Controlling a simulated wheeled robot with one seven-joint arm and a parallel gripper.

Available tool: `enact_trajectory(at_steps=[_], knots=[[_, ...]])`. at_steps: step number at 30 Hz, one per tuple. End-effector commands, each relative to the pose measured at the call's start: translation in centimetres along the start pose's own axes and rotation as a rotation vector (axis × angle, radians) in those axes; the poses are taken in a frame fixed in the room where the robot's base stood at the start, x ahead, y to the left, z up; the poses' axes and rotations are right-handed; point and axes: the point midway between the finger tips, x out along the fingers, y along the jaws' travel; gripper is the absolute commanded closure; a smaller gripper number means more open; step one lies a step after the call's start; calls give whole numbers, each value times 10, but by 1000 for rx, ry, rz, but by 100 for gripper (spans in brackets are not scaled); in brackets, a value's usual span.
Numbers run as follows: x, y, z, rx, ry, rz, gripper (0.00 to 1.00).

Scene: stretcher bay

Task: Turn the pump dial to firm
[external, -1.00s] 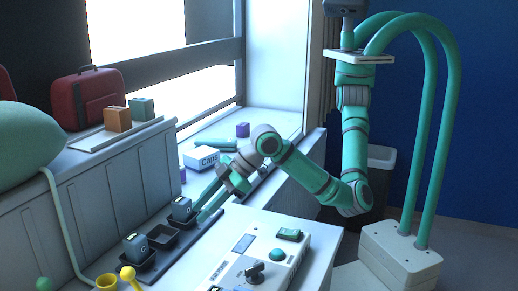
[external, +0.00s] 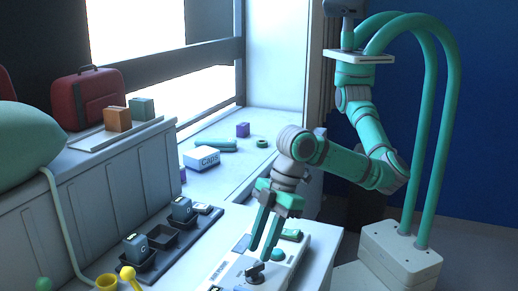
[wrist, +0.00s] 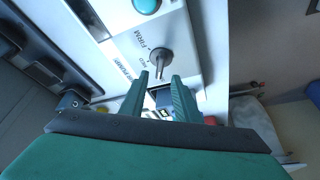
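The pump dial (external: 255,273) is a dark grey knob on the white pump panel (external: 232,268). In the wrist view the dial (wrist: 162,56) has a raised handle, with the printed word FIRM above it and what looks like MED to its left. Which mark the dial points at is not clear. My gripper (external: 266,254) hangs just above the dial, fingers angled down. In the wrist view my gripper (wrist: 161,77) is open, with the two green fingers apart and the dial's handle just beyond the gap between their tips. I cannot tell whether they touch it.
Black trays (external: 163,240) with dark lettered blocks lie to the left.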

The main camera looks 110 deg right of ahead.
Motion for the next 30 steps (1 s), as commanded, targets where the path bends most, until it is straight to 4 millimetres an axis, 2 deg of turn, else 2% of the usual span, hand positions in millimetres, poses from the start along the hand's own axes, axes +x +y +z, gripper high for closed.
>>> enact_trajectory(at_steps=[3,9,21,22,25,30], knots=[[20,0,0,-1,-2,0,71],[41,0,0,0,0,0,71],[48,1,0,1,1,0,71],[48,1,0,1,1,0,76],[48,1,0,1,1,0,100],[48,0,0,1,1,0,100]])
